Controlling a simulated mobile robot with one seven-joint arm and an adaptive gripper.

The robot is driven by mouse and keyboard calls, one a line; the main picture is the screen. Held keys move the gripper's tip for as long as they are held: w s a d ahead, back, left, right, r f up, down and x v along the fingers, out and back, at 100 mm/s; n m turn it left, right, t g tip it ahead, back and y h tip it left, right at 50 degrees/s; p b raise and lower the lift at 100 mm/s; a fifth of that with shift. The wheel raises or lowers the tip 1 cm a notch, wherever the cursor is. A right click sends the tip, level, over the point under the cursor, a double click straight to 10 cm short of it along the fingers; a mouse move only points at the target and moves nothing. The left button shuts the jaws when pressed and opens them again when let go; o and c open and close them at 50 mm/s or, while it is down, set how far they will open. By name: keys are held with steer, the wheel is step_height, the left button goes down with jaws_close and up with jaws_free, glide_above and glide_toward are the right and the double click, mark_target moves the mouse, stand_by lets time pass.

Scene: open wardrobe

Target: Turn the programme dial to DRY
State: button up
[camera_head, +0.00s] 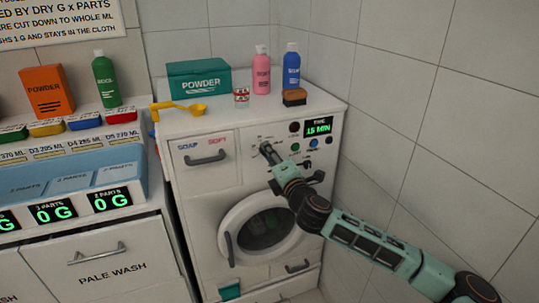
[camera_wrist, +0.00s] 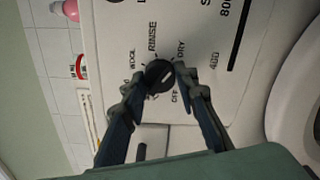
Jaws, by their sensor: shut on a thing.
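The programme dial (camera_wrist: 158,75) is a small dark round knob with a pale pointer mark on the washing machine's white front panel. Labels around it in the wrist view read WOOL, RINSE, DRY (camera_wrist: 181,48) and a partly covered one that looks like OFF. The pale mark lies slanted, and I cannot tell for sure which label it points to. My gripper (camera_wrist: 160,71) is shut on the dial, with one finger on each side. In the head view my gripper (camera_head: 267,150) reaches the panel and hides the dial.
The washing machine door (camera_head: 228,215) is below my arm. A display (camera_head: 318,127) reading 15 MIN and several buttons sit right of the dial. A soap drawer (camera_head: 207,157) is to the left. Bottles, a powder box (camera_head: 198,82) and a brush (camera_head: 294,97) stand on top.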

steer(key=o, duration=1.2)
steer(key=shift+c, duration=0.2)
steer(key=v, duration=1.2)
